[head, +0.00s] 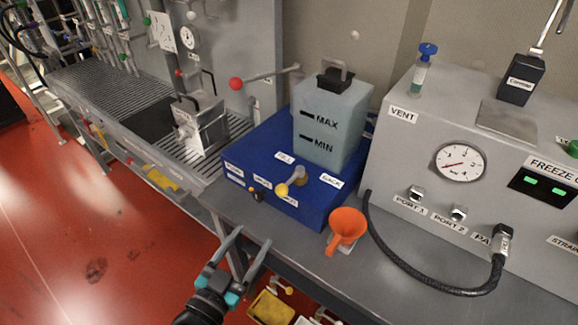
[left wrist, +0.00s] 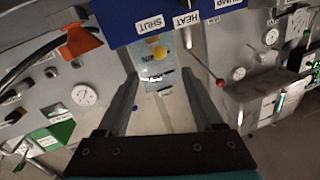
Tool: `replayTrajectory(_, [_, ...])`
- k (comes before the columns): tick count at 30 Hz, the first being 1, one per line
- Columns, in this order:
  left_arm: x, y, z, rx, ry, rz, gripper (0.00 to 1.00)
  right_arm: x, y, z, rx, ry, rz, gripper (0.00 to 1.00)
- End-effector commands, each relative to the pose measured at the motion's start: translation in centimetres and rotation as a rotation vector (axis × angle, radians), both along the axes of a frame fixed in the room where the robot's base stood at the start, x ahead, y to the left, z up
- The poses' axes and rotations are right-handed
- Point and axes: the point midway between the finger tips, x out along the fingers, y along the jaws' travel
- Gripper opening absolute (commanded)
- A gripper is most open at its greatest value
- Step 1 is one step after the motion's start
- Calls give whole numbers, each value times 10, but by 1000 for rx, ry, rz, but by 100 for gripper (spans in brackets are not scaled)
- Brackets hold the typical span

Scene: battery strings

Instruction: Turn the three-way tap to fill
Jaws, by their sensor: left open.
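The three-way tap is a short lever with a yellow knob (head: 283,190) on the front of the blue box (head: 258,150). The lever points down and left from its brown pivot. A FILL label sits behind it, a BACK label to its right, and a partly hidden label lies by the knob. In the left wrist view the yellow knob (left wrist: 159,53) shows between the fingers, near the SHUT label. My left gripper (head: 252,239) is open and empty, in front of and below the box, apart from the tap. My right gripper is not in view.
A translucent tank (head: 330,120) marked MAX and MIN stands on the box. An orange funnel (head: 346,226) is to the right, before a grey panel (head: 400,165) with a gauge and black hose (head: 425,285). A red-knobbed lever (head: 236,84) sticks out behind the box.

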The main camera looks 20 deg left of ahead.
Motion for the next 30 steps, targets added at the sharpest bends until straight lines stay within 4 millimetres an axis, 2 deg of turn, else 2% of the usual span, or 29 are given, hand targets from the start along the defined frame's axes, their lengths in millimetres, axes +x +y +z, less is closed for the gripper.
replayTrajectory(5, [8, -1, 6, 1, -15, -3, 68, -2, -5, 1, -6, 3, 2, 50])
replayTrajectory(8, [20, -3, 6, 1, -15, -2, 68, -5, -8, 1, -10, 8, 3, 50])
replayTrajectory(14, [52, -8, 6, 1, -15, -2, 68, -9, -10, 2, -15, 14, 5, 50])
replayTrajectory(30, [133, -20, 5, 1, -12, -1, 68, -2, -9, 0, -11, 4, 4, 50])
